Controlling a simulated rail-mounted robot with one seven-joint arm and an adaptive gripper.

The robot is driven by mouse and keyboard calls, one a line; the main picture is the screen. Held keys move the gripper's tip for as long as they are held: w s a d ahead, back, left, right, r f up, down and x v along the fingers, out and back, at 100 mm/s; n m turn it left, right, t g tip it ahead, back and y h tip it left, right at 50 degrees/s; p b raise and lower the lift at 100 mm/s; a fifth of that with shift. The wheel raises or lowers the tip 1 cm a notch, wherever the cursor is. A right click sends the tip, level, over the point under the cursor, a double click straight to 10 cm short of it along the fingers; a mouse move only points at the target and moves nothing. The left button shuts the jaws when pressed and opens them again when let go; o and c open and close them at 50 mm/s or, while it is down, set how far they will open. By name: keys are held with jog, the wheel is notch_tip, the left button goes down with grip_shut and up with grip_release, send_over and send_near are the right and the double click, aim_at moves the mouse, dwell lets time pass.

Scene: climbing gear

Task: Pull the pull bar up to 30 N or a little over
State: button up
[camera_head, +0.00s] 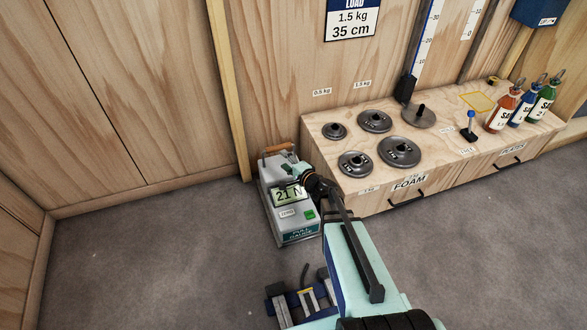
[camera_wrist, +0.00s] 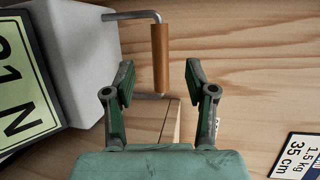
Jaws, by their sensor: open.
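The pull gauge (camera_head: 286,215) is a pale grey box standing on the floor against the wooden bench, and its display (camera_head: 288,195) reads 21 N. The pull bar (camera_head: 278,148) is a brown wooden grip on a metal bracket at the gauge's top. In the wrist view the pull bar (camera_wrist: 160,58) stands between the lines of my two fingers, with gaps on both sides. My gripper (camera_wrist: 159,80) is open and empty. In the head view my gripper (camera_head: 299,171) is over the gauge's upper part, just below the bar. Whether the bar is within finger depth is unclear.
The wooden bench (camera_head: 360,192) right of the gauge carries several grey weight discs and coloured bottles (camera_head: 502,108). A load sign (camera_head: 352,18) reading 1.5 kg, 35 cm hangs on the wall. Grey floor (camera_head: 170,250) is clear to the left.

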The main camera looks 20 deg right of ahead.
aim_at(273, 151)
jog(key=b+x, duration=0.1)
jog(key=x, duration=0.9)
jog(key=shift+b, duration=0.35)
grip_shut()
